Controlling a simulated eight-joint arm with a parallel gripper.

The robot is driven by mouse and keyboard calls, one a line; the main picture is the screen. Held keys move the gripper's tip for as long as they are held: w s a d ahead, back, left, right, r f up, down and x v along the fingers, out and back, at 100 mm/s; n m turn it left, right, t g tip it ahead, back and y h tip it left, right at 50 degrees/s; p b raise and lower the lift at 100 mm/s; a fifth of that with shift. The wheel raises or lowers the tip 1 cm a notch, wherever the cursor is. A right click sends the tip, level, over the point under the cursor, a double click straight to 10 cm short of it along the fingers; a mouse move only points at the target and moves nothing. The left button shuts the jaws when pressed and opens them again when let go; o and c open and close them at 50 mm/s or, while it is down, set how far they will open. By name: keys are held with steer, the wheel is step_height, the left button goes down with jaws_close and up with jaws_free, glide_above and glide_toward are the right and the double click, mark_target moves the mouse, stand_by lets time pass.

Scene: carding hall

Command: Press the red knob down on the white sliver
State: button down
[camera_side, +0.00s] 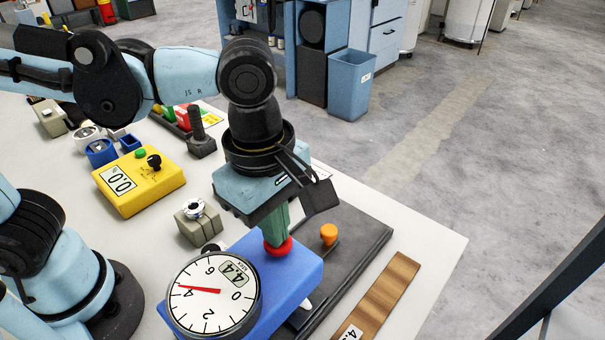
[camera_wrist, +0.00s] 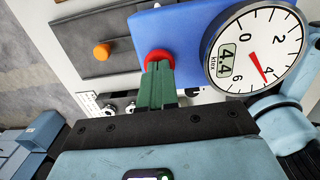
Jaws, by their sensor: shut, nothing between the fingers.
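The red knob (camera_side: 280,250) stands on the blue gauge body (camera_side: 302,270). My gripper (camera_side: 275,238) is shut, with its green fingertips pointing down at the knob's top and appearing to touch it. The wrist view shows the red knob (camera_wrist: 157,54) just past my fingertips (camera_wrist: 159,68). The round white dial (camera_side: 213,296) has a red needle near 4 and a display reading 4.4. A small white piece (camera_side: 304,305), perhaps the sliver, shows at the blue body's right edge. The rest beneath the body is hidden.
A dark grey plate (camera_side: 352,247) with an orange knob (camera_side: 329,233) lies beside the gauge. A wooden strip (camera_side: 388,297) lies nearer the table's right edge. A yellow box (camera_side: 140,186) and a small grey-green block (camera_side: 199,226) stand to the left.

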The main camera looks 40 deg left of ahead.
step_height(320, 180, up, 14)
steer(key=shift+s+a, duration=0.25)
steer(key=shift+a, duration=0.05)
stand_by(0.3)
stand_by(0.6)
steer(key=w+a+f+m+t, duration=0.3)
steer(key=a+f+m, duration=0.4)
steer(key=a+m, duration=0.2)
steer(key=w+a+f+m+t, duration=0.3)
steer(key=a+f+m, duration=0.5)
steer(key=a+m, duration=0.1)
steer(key=shift+w+a+f+t, duration=0.15)
steer(key=shift+w+a+t, duration=0.2)
steer(key=shift+a, duration=0.25)
